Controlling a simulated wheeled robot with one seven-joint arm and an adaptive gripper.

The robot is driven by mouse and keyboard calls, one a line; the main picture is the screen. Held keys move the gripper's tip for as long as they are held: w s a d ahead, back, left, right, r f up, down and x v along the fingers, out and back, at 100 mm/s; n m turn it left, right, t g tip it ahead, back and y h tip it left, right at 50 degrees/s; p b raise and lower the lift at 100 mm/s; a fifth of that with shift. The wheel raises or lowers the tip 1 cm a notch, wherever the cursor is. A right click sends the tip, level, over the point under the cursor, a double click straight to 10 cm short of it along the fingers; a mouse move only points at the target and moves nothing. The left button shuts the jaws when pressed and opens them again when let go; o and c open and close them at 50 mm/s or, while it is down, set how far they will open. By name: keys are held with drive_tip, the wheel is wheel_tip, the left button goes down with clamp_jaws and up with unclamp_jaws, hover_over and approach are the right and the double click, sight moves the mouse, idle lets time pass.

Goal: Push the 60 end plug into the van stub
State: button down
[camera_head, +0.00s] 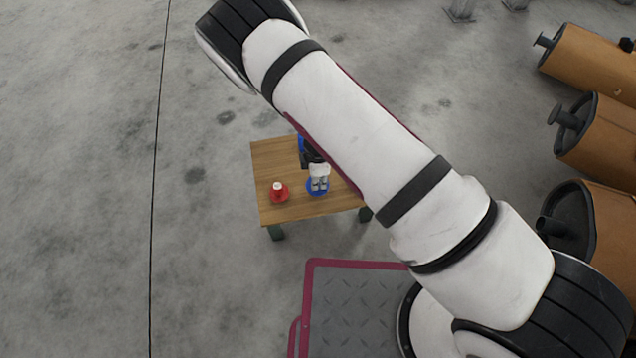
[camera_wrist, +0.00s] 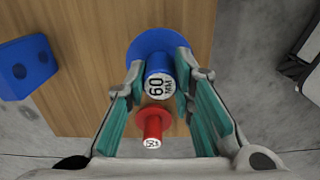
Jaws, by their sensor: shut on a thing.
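The 60 end plug is blue, with a round flange and a white end face marked 60 (camera_wrist: 158,86). My gripper (camera_wrist: 157,70) is shut on its body, one finger on each side. In the head view the blue flange (camera_head: 311,190) shows under my gripper (camera_head: 319,184) at the table; I cannot tell whether it touches the top. Three brown mufflers lie at the right of the head view, with dark stubs: far (camera_head: 544,41), middle (camera_head: 562,116) and near (camera_head: 546,226). I cannot tell which is the van stub.
A wooden table (camera_head: 275,155) carries a red plug (camera_head: 278,192), close beside the blue one; it also shows in the wrist view (camera_wrist: 153,122). A blue block with dark holes (camera_wrist: 26,66) sits at the table's side. The concrete floor (camera_head: 80,200) at left is clear.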

drive_tip(key=shift+s+f+b, duration=0.15)
drive_tip(key=shift+f+b, duration=0.2)
drive_tip(key=shift+f, duration=1.15)
drive_tip(key=shift+f, duration=0.1)
drive_tip(key=c, duration=1.4)
unclamp_jaws()
drive_tip(key=shift+o, duration=0.2)
drive_tip(key=shift+f+b, duration=0.15)
drive_tip(key=shift+b, duration=0.35)
wheel_tip(320, 180, up, 14)
drive_tip(key=p, duration=0.7)
drive_tip(key=shift+w+d, duration=0.2)
